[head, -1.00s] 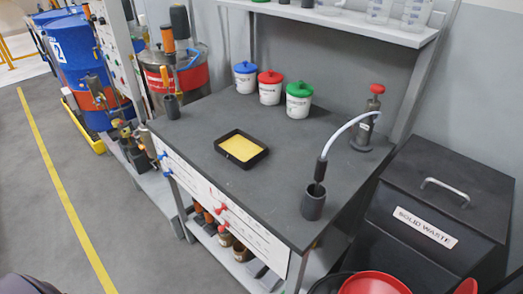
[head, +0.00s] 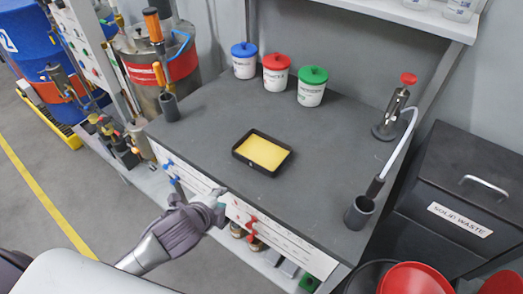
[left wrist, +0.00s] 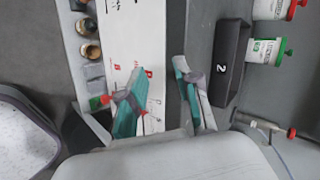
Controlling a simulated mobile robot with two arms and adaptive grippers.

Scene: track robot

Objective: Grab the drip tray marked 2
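The drip tray (head: 243,156) is a small black rectangular tray with a yellow inside, lying on the dark bench top near its front edge. In the left wrist view its black side wall (left wrist: 230,50) carries a white 2. My left gripper (head: 216,203) is at the bench's front edge, in front of the tray and apart from it. In the left wrist view the left gripper (left wrist: 163,98) has its fingers spread with nothing held between them; the tray is just beyond the right finger. My right gripper is not in view.
Blue, red (head: 276,72) and green (head: 312,87) lidded tubs stand behind the tray. A black cup (head: 359,213) with a hose stands at the right. Red taps (head: 252,222) stick out of the white front panel near my gripper. The bench around the tray is clear.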

